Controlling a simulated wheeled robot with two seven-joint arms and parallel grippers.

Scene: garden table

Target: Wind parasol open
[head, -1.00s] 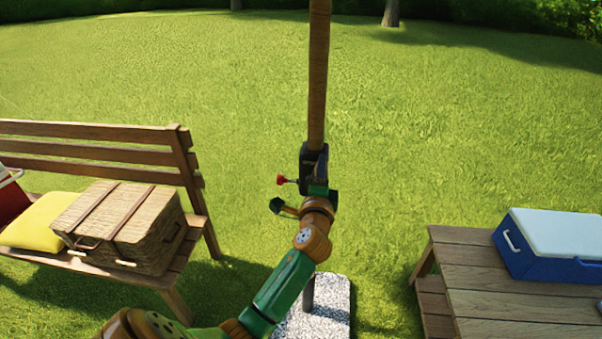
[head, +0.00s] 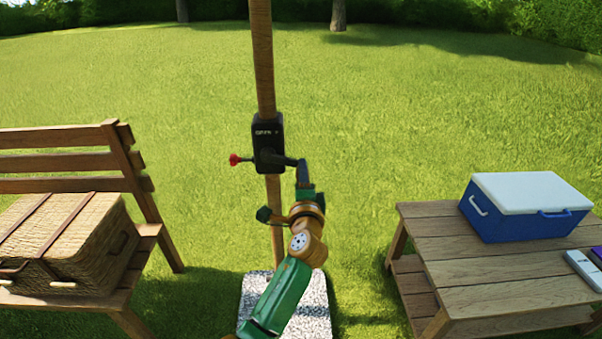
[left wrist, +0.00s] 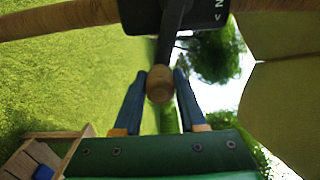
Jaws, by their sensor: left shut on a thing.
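The parasol's wooden pole (head: 262,60) stands upright with a black crank housing (head: 268,140) on it. Lettering shows on the housing, too small to read surely. A red knob (head: 235,159) sticks out at its left. A dark crank arm (head: 285,161) points right from the housing. My left gripper (head: 303,178) is at its outer end. In the left wrist view, the blue fingers (left wrist: 160,88) are shut on the brown crank handle (left wrist: 159,82), which lies between them. Beige cloth (left wrist: 285,95), apparently the canopy, hangs at the right there. My right gripper is not in view.
A bench (head: 70,160) with a wicker basket (head: 75,240) stands at the left. A wooden table (head: 470,265) with a blue-and-white cooler (head: 525,205) stands at the right. The pole rises from a speckled base slab (head: 312,310). Open lawn lies behind.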

